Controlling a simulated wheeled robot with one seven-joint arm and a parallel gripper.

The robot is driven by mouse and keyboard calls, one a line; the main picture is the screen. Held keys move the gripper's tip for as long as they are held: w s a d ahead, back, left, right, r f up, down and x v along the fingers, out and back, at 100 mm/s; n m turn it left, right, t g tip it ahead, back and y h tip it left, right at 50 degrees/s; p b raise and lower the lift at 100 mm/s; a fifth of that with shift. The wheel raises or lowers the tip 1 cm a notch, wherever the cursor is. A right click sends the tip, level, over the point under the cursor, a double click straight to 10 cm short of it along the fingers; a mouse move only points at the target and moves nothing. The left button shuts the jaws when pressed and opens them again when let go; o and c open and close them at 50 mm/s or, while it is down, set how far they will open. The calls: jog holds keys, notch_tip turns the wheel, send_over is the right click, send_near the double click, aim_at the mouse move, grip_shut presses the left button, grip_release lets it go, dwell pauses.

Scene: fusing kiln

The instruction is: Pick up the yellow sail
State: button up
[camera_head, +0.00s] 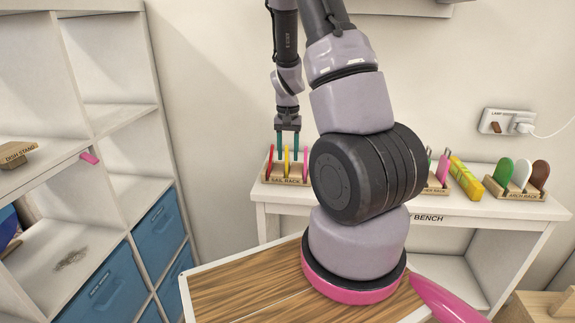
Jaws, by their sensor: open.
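The yellow sail (286,162) stands upright in the sail rack (284,181) on the bench. A red sail (269,160) stands to its left and a pink sail (305,163) to its right in the same rack. My gripper (287,152) is open and points down over the rack. Its teal fingers appear on either side of the yellow sail's top in the picture. I cannot tell how deep the fingers are relative to the sail or whether they touch it.
My arm hides the middle of the bench (470,205). A partly hidden rack, a yellow patterned block (465,178) and the arch rack (515,194) with several arches stand at right. Shelves with blue bins (115,291) stand at left. A wall socket (507,122) is above the bench.

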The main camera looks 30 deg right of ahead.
aim_at(288, 160)
jog(key=shift+f, duration=1.5)
grip_shut()
